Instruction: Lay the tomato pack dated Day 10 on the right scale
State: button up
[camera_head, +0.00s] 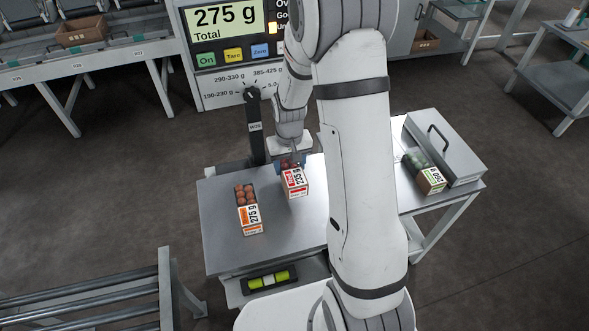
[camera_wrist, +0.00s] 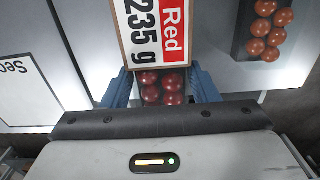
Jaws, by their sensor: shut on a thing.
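My gripper (camera_head: 290,161) is shut on a red-labelled tomato pack (camera_head: 295,182) marked 235 g. In the wrist view its blue fingers (camera_wrist: 163,86) stand on both sides of the dark red tomatoes of the red-labelled pack (camera_wrist: 155,35). The held pack is over the metal scale plate (camera_head: 225,200); I cannot tell whether it touches. An orange-labelled pack (camera_head: 249,213) marked 275 g lies left of it on the plate. A green-labelled pack (camera_head: 431,179) lies on the right-hand surface. I cannot read any Day date. Which plate is the right scale is unclear.
The large display (camera_head: 225,17) reads 275 g Total. A grey box with a handle (camera_head: 445,148) stands beside the green pack. My arm hides the middle of the bench. Bare plate lies in front of the held pack. A roller conveyor (camera_head: 85,303) is at lower left.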

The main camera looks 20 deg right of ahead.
aim_at(295, 179)
jog(key=s+r+b, duration=0.1)
jog(key=s+r, duration=0.1)
jog(key=s+r+b, duration=0.1)
jog(key=s+r, duration=0.1)
jog(key=s, duration=0.1)
jog(key=shift+s, duration=0.1)
jog(key=shift+f+b, duration=3)
jog(key=shift+f, duration=0.95)
jog(key=shift+f+b, duration=0.3)
jog(key=shift+f, duration=0.1)
jog(key=o, duration=1.2)
jog(key=shift+r+p, duration=0.75)
jog(key=shift+r, duration=3.2)
jog(key=s+r+t+p, duration=0.1)
jog(key=s+r+p, duration=0.4)
jog(key=r, duration=0.5)
jog(key=s+r+t+p, duration=0.1)
jog(key=s+r+p, duration=0.5)
jog(key=s+r, duration=0.3)
notch_tip(295, 179, up, 2)
jog(key=shift+s+r+t, duration=0.25)
jog(key=shift+t, duration=0.05)
